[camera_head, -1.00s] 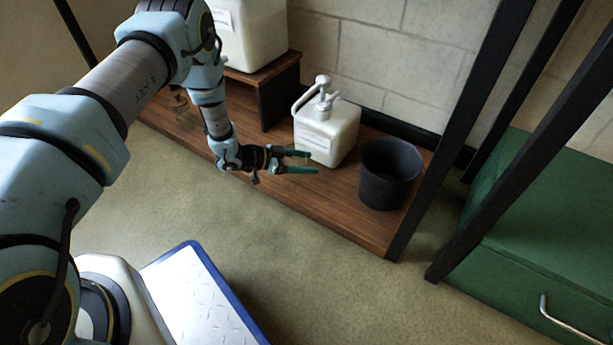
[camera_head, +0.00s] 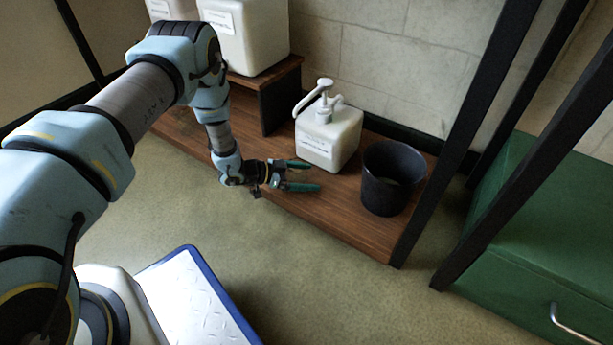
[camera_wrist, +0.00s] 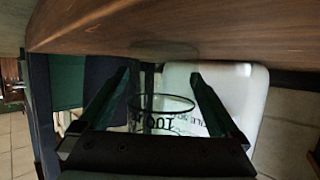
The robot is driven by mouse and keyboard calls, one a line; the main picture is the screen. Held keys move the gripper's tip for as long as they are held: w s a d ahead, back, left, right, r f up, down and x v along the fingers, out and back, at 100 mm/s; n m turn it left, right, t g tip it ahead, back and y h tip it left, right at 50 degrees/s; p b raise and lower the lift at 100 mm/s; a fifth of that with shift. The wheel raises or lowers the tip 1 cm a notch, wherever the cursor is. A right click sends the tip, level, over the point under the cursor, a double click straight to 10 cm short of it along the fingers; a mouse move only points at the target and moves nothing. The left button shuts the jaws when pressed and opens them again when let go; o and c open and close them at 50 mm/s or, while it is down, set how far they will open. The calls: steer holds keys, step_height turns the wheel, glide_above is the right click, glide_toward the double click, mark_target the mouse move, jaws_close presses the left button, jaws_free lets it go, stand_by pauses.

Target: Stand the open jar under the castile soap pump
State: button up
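The white castile soap container (camera_head: 330,140) stands on the low wooden shelf, its white pump (camera_head: 323,98) on top with the spout towards the left. My gripper (camera_head: 305,176) is at the shelf's front edge, left of and in front of the container, fingers spread. The wrist view is turned over, with the shelf at its top; there my gripper's fingers (camera_wrist: 160,75) are apart. A clear round outline, seemingly the open jar (camera_wrist: 163,97), shows between them before the white container (camera_wrist: 248,88). I cannot tell whether the fingers touch it. I cannot make out the jar in the head view.
A black bucket (camera_head: 391,178) stands right of the container on the wooden shelf (camera_head: 340,222). A larger white container (camera_head: 245,35) stands on a raised step at the back left. A dark post (camera_head: 455,135) and green drawer unit (camera_head: 540,240) bound the right.

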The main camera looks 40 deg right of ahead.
steer(key=shift+r, duration=0.1)
steer(key=shift+w+a+r, duration=0.1)
steer(key=shift+a+r, duration=0.05)
steer(key=shift+r, duration=0.05)
steer(key=p+v, duration=0.4)
steer(key=v, duration=0.6)
steer(key=shift+a+r+p, duration=0.15)
steer(key=shift+p, duration=0.15)
steer(key=shift+w+a+r, duration=0.15)
steer(key=shift+w+a, duration=0.1)
steer(key=shift+a, duration=0.3)
